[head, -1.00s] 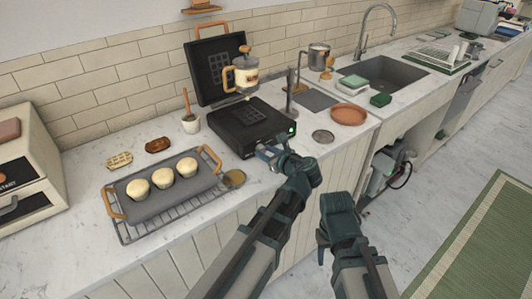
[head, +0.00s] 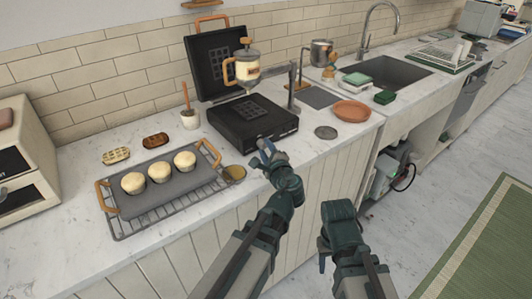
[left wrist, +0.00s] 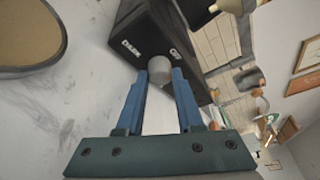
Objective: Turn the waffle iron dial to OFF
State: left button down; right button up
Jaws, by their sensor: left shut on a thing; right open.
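The black waffle iron (head: 250,128) stands open on the counter, its lid (head: 215,68) leaning up at the back. Its grey round dial (left wrist: 159,68) is on the front face, with small white labels beside it too blurred to read surely. My left gripper (head: 264,152) is at the iron's front edge; in the left wrist view its blue fingers (left wrist: 160,84) are shut on the dial from both sides. The dial is too small to make out in the head view. My right gripper (head: 322,262) is open and empty, low in front of the counter.
A wire rack (head: 130,232) with a grey tray (head: 190,186) of muffins lies left of the iron. An orange plate (head: 351,110) and a sink (head: 385,72) are at the right.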

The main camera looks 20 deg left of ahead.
pick_arm(q)
jog(key=shift+s+f+n+t+b, duration=0.1)
jog(key=shift+f+n+t+b, duration=0.1)
jog(key=shift+n+t+b, duration=0.5)
jog(key=shift+n, duration=0.3)
jog(key=c, duration=0.5)
grip_release()
jog(key=shift+c, duration=0.2)
jog(key=shift+r, duration=0.1)
